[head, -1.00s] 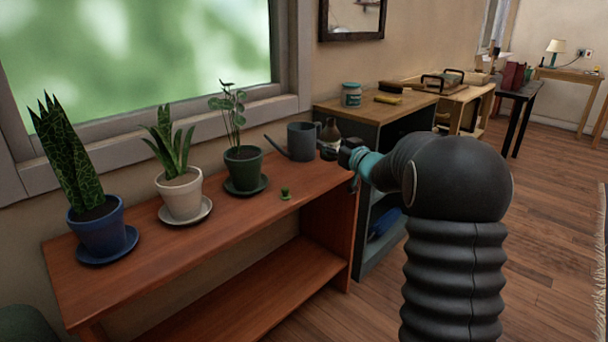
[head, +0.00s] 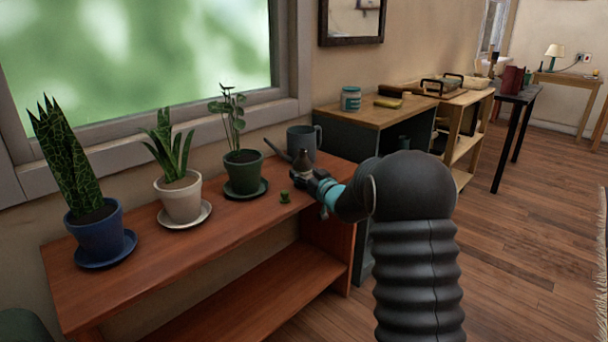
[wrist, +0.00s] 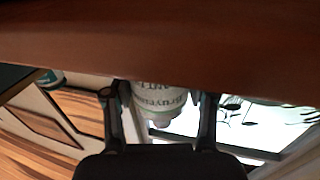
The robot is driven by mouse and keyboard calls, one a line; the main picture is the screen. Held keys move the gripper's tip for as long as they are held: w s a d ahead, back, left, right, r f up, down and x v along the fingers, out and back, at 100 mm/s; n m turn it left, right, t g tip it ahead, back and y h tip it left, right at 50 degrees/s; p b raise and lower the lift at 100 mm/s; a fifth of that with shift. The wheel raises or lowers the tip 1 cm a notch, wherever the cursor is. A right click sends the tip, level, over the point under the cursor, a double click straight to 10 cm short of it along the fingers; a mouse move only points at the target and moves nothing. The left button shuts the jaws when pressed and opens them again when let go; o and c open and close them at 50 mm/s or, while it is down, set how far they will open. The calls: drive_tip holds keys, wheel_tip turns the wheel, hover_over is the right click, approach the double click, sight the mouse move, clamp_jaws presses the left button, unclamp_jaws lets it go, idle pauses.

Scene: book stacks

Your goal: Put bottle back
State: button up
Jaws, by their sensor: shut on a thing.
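My gripper (head: 316,182) is shut on a bottle (head: 302,160) over the back right part of the reddish wooden plant shelf (head: 225,225). In the wrist view, the bottle's pale, lettered label (wrist: 160,98) shows between my two fingers, and the lettering appears upside down. The wooden surface fills the top of that view. I cannot tell whether the bottle touches the shelf.
A grey watering can (head: 303,138) stands just behind the bottle. A small green object (head: 284,197) lies close to its left. Potted plants (head: 243,170) line the shelf further left. A dark cabinet (head: 375,115) with a jar (head: 350,99) stands behind right.

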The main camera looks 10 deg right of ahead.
drive_tip(key=shift+f, duration=0.1)
drive_tip(key=o, duration=1.4)
drive_tip(key=shift+r, duration=0.2)
drive_tip(key=s+d+r+m+g+h, duration=0.1)
drive_tip(key=s+d+r+h, duration=0.15)
drive_tip(key=s, duration=0.65)
drive_tip(key=s+d+r+m+g+h+b, duration=0.1)
drive_tip(key=s+d+m+g+h, duration=0.15)
drive_tip(key=s, duration=0.55)
drive_tip(key=s+d+r+h, duration=0.1)
drive_tip(key=s+h, duration=0.2)
drive_tip(key=s, duration=0.6)
drive_tip(key=s+a+f+g, duration=0.2)
drive_tip(key=s, duration=0.7)
drive_tip(key=s+a+f+g+y, duration=0.1)
drive_tip(key=s+a+f+g, duration=0.1)
drive_tip(key=s, duration=0.7)
drive_tip(key=s+a+f+g, duration=0.2)
drive_tip(key=s+g, duration=0.1)
drive_tip(key=s, duration=0.6)
drive_tip(key=shift+m+g+y, duration=0.3)
drive_tip(key=shift+m+g, duration=0.05)
